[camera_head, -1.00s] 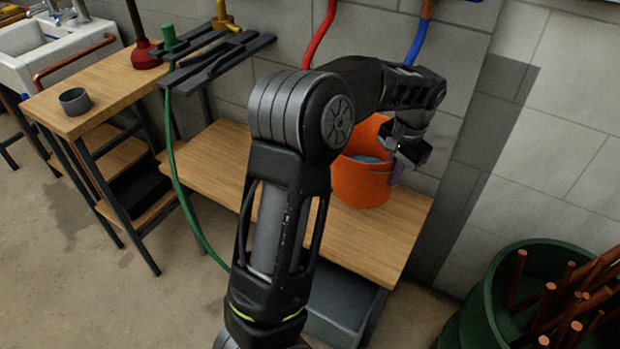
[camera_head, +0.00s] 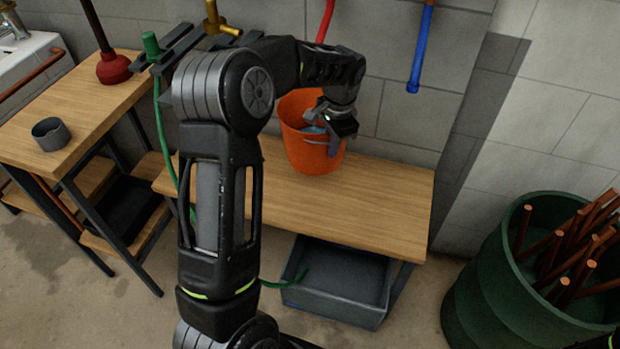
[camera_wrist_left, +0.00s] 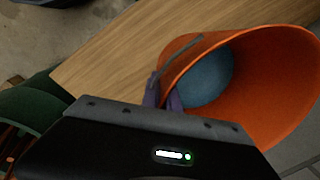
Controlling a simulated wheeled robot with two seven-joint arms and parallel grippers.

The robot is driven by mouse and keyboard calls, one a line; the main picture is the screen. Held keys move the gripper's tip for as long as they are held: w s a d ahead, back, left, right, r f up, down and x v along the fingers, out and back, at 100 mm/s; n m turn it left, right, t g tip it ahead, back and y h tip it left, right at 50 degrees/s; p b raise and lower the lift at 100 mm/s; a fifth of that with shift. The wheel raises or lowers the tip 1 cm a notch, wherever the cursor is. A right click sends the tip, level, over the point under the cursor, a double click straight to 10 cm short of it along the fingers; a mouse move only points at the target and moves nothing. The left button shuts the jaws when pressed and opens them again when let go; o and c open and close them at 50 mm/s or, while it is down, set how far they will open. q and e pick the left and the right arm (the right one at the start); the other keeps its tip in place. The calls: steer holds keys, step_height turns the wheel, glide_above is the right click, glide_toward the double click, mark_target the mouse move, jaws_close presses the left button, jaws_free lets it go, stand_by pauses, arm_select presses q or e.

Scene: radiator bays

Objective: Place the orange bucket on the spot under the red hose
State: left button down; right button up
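The orange bucket (camera_head: 305,155) is upright at the wooden bench (camera_head: 375,205), below the red hose (camera_head: 325,20). I cannot tell whether its base touches the bench top. Something blue-grey shows inside it. My left gripper (camera_head: 333,138) is at the bucket's right rim; in the left wrist view its purple fingers (camera_wrist_left: 164,95) straddle the rim of the bucket (camera_wrist_left: 275,95), shut on it. No marked spot shows on the bench. My right gripper is not in view.
A blue hose (camera_head: 420,50) hangs right of the red one. A green hose (camera_head: 161,120) hangs at the left. A grey bin (camera_head: 335,290) is under the bench, and a green barrel of copper pipes (camera_head: 500,280) stands right. The bench's right part is clear.

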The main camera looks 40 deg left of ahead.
arm_select(q)
steer(key=shift+a+r, duration=0.1)
steer(key=shift+a, duration=0.1)
step_height(320, 180, down, 6)
stand_by(0.3)
steer(key=shift+f+b, duration=0.3)
steer(key=shift+f, duration=1.7)
steer(key=shift+f, duration=0.15)
steer(key=c, duration=1.6)
jaws_free()
steer(key=shift+s+d, duration=0.1)
